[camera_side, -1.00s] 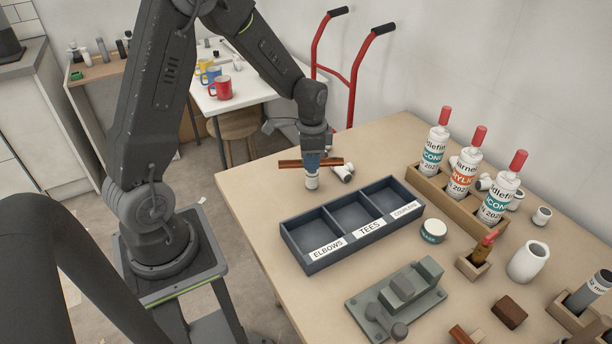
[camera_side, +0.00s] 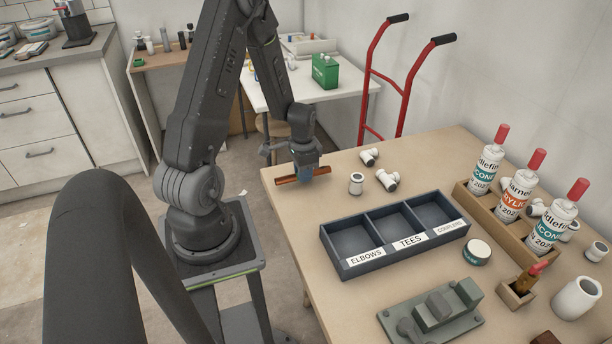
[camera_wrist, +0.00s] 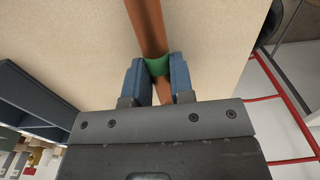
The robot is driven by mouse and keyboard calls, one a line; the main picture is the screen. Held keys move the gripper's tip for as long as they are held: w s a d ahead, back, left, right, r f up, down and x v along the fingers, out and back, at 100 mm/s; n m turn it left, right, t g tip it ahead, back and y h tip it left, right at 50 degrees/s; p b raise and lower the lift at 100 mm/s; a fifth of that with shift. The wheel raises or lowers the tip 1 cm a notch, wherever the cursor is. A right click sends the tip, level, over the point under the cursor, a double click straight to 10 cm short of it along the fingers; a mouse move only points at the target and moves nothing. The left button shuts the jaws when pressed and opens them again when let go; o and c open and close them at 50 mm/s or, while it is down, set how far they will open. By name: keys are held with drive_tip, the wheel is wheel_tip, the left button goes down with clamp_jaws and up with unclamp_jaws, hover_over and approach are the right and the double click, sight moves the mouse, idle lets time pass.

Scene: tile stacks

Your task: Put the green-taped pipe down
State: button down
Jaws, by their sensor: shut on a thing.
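The copper pipe (camera_side: 288,181) is held level across my gripper (camera_side: 305,175) near the far left corner of the wooden table. In the wrist view the pipe (camera_wrist: 147,25) runs between the two blue fingers of my gripper (camera_wrist: 158,75), which are closed on its green tape band (camera_wrist: 158,65). In the side view the band is hidden by the fingers. The pipe is low over the tabletop; whether it touches the wood I cannot tell.
White fittings (camera_side: 387,180) lie right of the pipe, with an upright one (camera_side: 356,183) closest. The three-compartment tray (camera_side: 347,273) is nearer the camera. The table edge (camera_side: 285,230) is close on the left. A red hand truck (camera_side: 405,95) stands behind the table.

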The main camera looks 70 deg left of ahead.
drive_tip(key=shift+f, duration=0.75)
drive_tip(key=shift+f, duration=0.15)
drive_tip(key=c, duration=1)
unclamp_jaws()
